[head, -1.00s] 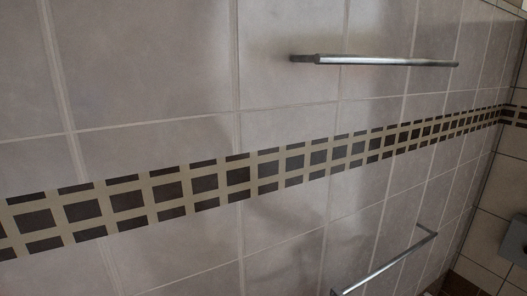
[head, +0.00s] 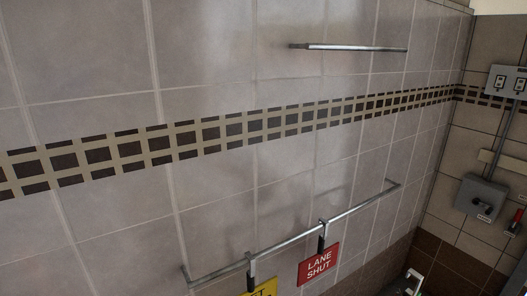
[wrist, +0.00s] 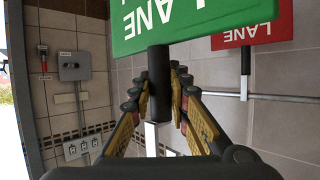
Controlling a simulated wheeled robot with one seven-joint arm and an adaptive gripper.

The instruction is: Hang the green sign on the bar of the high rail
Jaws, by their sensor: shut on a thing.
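The high rail (head: 350,47), a thin metal bar, is fixed to the tiled wall at the upper right of the head view, with nothing hanging on it. The green sign (wrist: 185,33) with white lettering, partly cut off, appears upside down at the top of the wrist view. My gripper (wrist: 159,78) is shut on the sign's dark stem (wrist: 158,62). A pale hook piece (wrist: 151,138) of the stem shows between the fingers.
A lower rail (head: 290,241) carries a red "LANE SHUT" sign (head: 319,264) and a partly cut-off yellow sign (head: 262,288). The red sign also shows in the wrist view (wrist: 247,34). Grey wall boxes (head: 482,198) are on the right wall. The wall around the high rail is clear.

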